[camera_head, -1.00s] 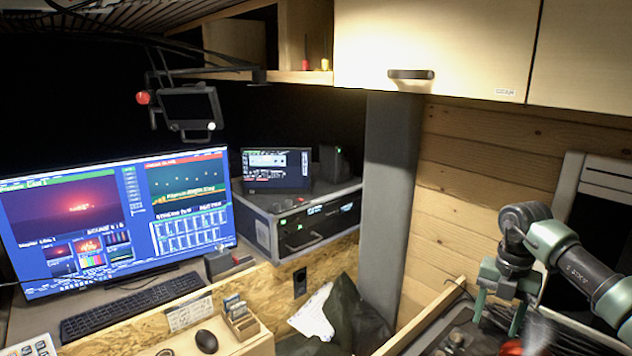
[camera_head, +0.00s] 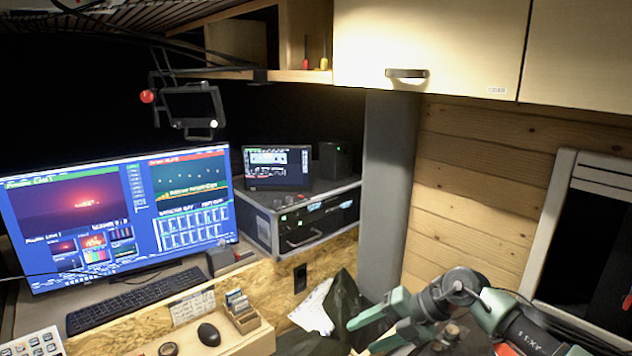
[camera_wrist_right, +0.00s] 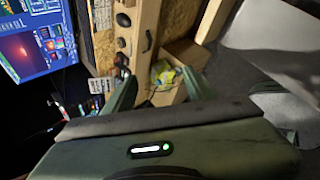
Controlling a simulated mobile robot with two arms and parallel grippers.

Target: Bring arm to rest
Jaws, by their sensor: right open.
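My right gripper (camera_head: 362,335) is at the lower right of the head view, in front of the wooden wall. Its green fingers point left and are spread apart with nothing between them. In the right wrist view its two green fingers (camera_wrist_right: 160,90) also stand apart, with the wooden desk edge and a small yellow item beyond them. My right arm comes in from the lower right corner. My left gripper does not show.
A desk holds a large monitor (camera_head: 120,215), a black keyboard (camera_head: 135,300), a mouse (camera_head: 208,334) and a small card box (camera_head: 241,312). A rack case (camera_head: 305,222) stands behind. A white cabinet (camera_head: 430,45) hangs overhead. A dark bag (camera_head: 345,300) lies near my right gripper.

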